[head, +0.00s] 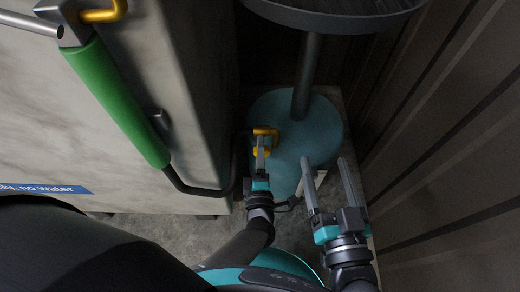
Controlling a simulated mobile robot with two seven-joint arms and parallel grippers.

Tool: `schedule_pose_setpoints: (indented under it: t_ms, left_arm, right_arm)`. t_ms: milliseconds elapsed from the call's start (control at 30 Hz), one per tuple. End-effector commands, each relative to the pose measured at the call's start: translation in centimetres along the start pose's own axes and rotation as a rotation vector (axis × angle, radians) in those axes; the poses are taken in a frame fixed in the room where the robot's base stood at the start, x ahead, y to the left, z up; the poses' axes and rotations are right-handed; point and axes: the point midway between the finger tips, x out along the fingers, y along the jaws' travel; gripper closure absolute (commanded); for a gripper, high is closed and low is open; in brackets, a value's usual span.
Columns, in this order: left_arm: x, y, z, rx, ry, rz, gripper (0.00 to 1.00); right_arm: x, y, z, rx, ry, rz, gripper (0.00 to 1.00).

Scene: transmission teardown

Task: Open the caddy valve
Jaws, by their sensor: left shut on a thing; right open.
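The caddy has a round teal base (318,125), a grey upright pole (307,75) and a wide dark pan (338,12) at the top of the picture. A yellow-orange valve handle (266,131) shows at the base's left side, by the end of a black hose. My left gripper (261,147) is shut on the valve handle, and its fingers hide part of it. My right gripper (325,162) is open and empty, to the right of the left one and over the base's near right edge. The handle's exact angle is hard to tell.
A large pale block (110,170) with a blue label (45,188) fills the left. A green cylinder (115,100) on its side joins the black hose (195,190); another yellow fitting (104,13) is above. A dark ribbed wall (450,150) closes off the right.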

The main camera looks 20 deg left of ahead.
Motion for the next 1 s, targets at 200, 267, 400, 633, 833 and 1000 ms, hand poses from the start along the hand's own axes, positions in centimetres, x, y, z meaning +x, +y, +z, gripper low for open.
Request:
schedule_pose_setpoints:
  t_ms: [200,267,400,633,833,1000]
  left_arm:
    - [0.05,-0.04,0.04,-0.059,-0.001,-0.001,0.99]
    - [0.05,-0.04,0.04,-0.067,-0.001,-0.001,0.99]
    - [0.06,-0.03,0.05,-0.076,-0.001,-0.001,0.98]
    - [0.06,-0.02,0.05,-0.077,-0.001,-0.001,0.98]
    - [0.06,-0.01,0.04,-0.076,0.000,0.000,0.29]
    - [0.04,-0.01,0.03,-0.075,0.000,0.000,0.14]
  right_arm:
    - [0.00,-0.03,-0.03,0.000,0.000,0.000,0.21]
    - [0.00,-0.04,-0.03,0.001,-0.001,-0.001,0.21]
    - [-0.01,-0.04,-0.03,0.001,-0.001,-0.001,0.21]
    - [-0.01,-0.04,-0.03,0.001,-0.001,0.000,0.21]
    - [-0.02,-0.03,-0.02,0.001,-0.002,0.000,0.21]
    - [-0.03,-0.02,-0.01,0.001,-0.002,0.000,0.21]
